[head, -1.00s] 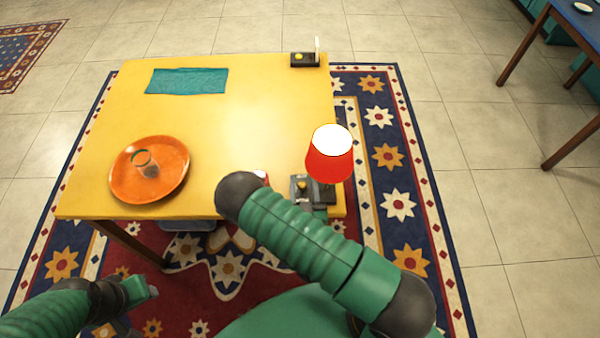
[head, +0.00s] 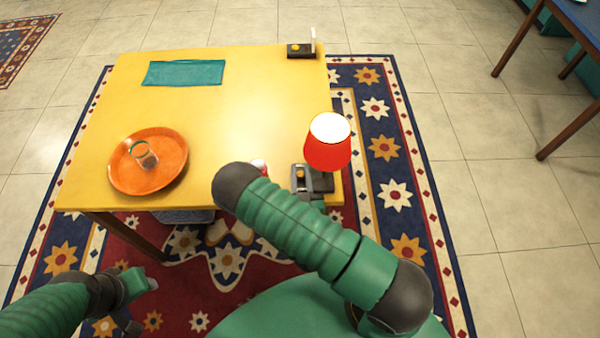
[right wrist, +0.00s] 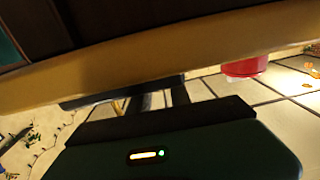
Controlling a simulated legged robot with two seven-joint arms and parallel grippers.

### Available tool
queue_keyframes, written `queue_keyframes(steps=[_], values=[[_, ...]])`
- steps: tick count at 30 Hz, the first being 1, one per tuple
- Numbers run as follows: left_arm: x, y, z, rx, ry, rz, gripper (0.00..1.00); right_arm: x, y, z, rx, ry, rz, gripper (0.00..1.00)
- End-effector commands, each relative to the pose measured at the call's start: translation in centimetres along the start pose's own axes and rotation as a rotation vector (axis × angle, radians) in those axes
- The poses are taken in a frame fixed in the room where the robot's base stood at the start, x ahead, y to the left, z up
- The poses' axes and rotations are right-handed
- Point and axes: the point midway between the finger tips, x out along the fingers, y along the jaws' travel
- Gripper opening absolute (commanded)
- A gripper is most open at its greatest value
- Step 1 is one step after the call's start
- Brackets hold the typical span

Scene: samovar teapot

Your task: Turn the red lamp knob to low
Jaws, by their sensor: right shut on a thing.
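The red lamp (head: 327,150) stands at the right edge of the yellow table, its top glowing white. A small dark control box with a yellow knob (head: 299,172) sits at its foot. My right gripper (head: 316,183) is at this box, below the shade, partly hidden by my own arm. It is shut on the knob; the contact itself is hard to see. In the right wrist view its dark fingers (right wrist: 150,103) show beside a bit of yellow, with a red piece to the right. My left gripper (head: 145,284) is low at the left, away from the table, its jaws unclear.
The yellow table (head: 235,120) holds an orange plate (head: 120,175) with a glass (head: 144,155), a teal cloth (head: 183,73), and another dark box with a yellow knob (head: 300,50) at the back right. A small red and white thing (head: 259,166) is by my right arm. The table's middle is clear.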

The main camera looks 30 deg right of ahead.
Motion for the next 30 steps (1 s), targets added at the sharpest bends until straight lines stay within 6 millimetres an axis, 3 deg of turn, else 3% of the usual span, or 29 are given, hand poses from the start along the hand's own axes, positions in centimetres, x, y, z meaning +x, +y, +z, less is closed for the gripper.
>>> queue_keyframes(steps=[26, 27, 30], values=[[0.04, 0.00, 0.01, 0.000, 0.000, 0.000, 0.40, -0.07, -0.21, 0.24, 0.005, -0.006, -0.005, 0.00], [0.04, 0.00, 0.01, 0.000, 0.000, 0.000, 0.40, -0.07, -0.21, 0.23, 0.005, -0.006, -0.005, 0.28], [0.04, 0.00, 0.01, 0.000, 0.000, 0.000, 0.40, -0.06, -0.18, 0.19, 0.004, -0.005, -0.004, 0.41]])
